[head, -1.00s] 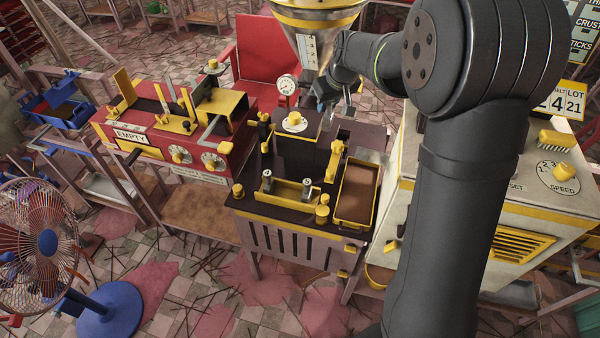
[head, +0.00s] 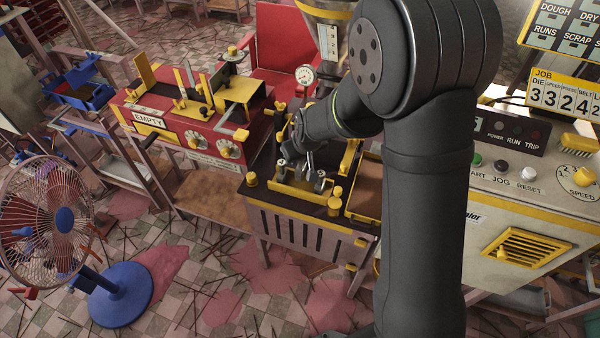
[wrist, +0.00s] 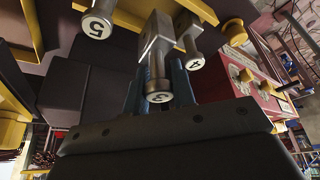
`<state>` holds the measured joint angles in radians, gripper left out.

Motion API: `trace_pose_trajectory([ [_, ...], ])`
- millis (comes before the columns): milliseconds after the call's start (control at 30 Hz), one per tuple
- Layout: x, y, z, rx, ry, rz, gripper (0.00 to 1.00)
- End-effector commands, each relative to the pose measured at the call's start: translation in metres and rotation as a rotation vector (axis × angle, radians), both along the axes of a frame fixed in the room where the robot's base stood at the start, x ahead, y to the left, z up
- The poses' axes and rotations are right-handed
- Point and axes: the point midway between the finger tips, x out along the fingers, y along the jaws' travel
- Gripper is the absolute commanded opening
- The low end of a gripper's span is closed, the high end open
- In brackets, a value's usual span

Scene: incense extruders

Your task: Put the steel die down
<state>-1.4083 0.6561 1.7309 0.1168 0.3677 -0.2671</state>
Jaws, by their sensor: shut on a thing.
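The steel die marked 3 (wrist: 157,62) is a grey metal block with a round numbered end. In the wrist view it sits between the blue fingers of my gripper (wrist: 156,82), which is shut on it. In the head view my gripper (head: 303,160) points down over the yellow-edged rack (head: 285,192) on the dark bench top. Two similar dies, marked 5 (wrist: 97,22) and 4 (wrist: 192,45), stand on either side of the held one. Whether the held die touches the rack is hidden.
A red machine (head: 185,120) with an EMPTY sign stands to the left. A brown-filled yellow tray (head: 366,190) is right of the rack. A pale control cabinet (head: 540,215) stands at right. A fan (head: 60,215) stands at front left.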

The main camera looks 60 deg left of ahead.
Motion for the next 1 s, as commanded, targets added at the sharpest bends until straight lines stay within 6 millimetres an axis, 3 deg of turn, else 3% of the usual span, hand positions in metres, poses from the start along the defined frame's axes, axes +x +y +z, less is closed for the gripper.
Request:
trace_pose_trajectory([
  [500,0.0,0.0,-0.053,-0.001,0.0,-0.001,0.0],
  [867,0.0,0.001,-0.056,0.001,0.0,0.0,0.0],
  [900,0.0,0.0,-0.056,0.001,0.0,0.0,0.29],
  [1000,0.0,0.0,-0.056,0.0,0.0,0.0,0.45],
])
